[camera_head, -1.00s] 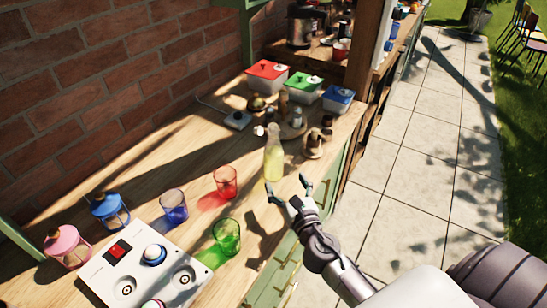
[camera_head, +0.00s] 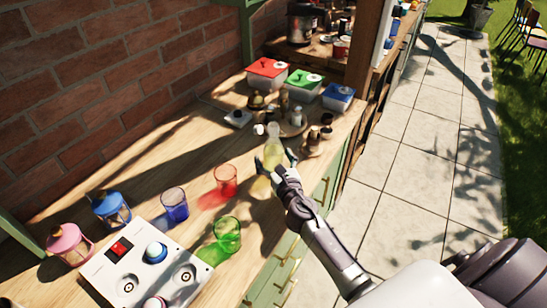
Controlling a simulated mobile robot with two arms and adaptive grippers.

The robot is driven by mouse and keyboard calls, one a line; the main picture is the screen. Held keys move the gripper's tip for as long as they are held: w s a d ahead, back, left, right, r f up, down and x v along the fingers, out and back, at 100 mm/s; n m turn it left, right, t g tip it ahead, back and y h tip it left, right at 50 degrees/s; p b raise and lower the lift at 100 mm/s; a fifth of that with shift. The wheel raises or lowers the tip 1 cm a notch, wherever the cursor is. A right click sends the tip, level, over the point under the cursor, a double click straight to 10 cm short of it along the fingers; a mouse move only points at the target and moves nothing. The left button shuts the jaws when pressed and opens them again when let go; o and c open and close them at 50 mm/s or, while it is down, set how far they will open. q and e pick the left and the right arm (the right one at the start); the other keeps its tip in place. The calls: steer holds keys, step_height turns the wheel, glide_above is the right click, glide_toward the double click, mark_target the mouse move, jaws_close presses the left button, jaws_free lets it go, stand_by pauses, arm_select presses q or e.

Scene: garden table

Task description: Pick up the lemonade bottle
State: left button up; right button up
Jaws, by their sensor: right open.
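The lemonade bottle (camera_head: 274,147) is clear with pale yellow liquid and a light stopper. It stands upright on the wooden counter (camera_head: 150,188), near the front edge. My right gripper (camera_head: 275,164) is open at the bottle, with its fingers on either side of the lower body as seen from the head. The fingers and palm hide part of the bottle's lower half. I cannot tell whether the fingers touch the glass. My left gripper is not in view.
Red (camera_head: 225,181), blue (camera_head: 174,205) and green (camera_head: 227,235) glasses stand left of the bottle. Small jars on a round board (camera_head: 292,128) stand close behind it. Lidded boxes (camera_head: 267,73) are farther back. A white button panel (camera_head: 130,268) lies at front left.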

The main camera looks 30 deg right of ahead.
mark_target(278, 150)
jaws_close()
stand_by(0.3)
steer(key=shift+r, duration=0.2)
steer(key=shift+r+p, duration=1.5)
steer(key=shift+r, duration=0.55)
steer(key=shift+w+d+r, duration=0.1)
steer(key=shift+d, duration=0.25)
steer(key=w+d+r, duration=0.2)
steer(key=d+r, duration=0.4)
steer(key=d, duration=0.4)
steer(key=shift+d+r+p, duration=0.2)
steer(key=shift+d+p, duration=0.15)
steer(key=shift+p, duration=0.05)
steer(key=shift+d, duration=0.1)
